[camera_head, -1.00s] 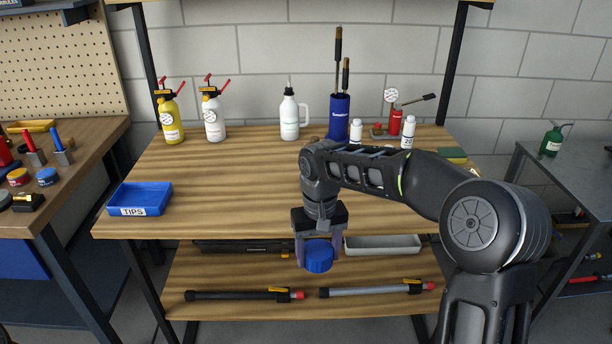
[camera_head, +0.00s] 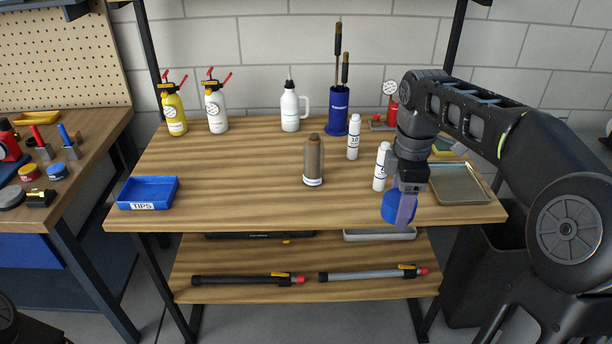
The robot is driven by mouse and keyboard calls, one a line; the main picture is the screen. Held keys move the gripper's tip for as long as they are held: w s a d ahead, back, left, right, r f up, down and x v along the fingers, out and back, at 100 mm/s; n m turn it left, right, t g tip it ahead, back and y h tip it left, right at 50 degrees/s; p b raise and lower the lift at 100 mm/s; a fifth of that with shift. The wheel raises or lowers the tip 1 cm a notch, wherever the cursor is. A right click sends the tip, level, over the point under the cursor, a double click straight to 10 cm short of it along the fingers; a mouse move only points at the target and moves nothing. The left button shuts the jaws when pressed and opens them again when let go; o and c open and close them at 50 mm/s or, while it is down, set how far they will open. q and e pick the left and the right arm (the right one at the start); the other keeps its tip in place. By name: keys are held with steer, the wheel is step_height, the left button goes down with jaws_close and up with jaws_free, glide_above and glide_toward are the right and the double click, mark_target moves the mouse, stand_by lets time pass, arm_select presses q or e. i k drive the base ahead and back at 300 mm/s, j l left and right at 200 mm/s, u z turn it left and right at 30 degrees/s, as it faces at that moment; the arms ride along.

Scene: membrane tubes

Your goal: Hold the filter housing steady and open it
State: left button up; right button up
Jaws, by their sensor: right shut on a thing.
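My right gripper (camera_head: 402,208) is shut on a round blue cap (camera_head: 397,207). It holds the cap at the right front edge of the bench, near the tray. One finger hides part of the cap. A brown, see-through cylinder (camera_head: 313,158) with a white label band near its base stands upright on the bench, left of the right gripper and apart from it. Its top has a small brown knob and no blue cap on it. My left gripper is not in view.
White bottles (camera_head: 353,137) and (camera_head: 381,167) stand between the cylinder and my right arm. A metal tray (camera_head: 487,191) lies at the bench's right end, a blue TIPS bin (camera_head: 147,193) at its left. Spray bottles (camera_head: 216,112) stand behind. The front middle is clear.

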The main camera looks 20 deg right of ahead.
mark_target(314, 158)
steer(key=i, duration=1.5)
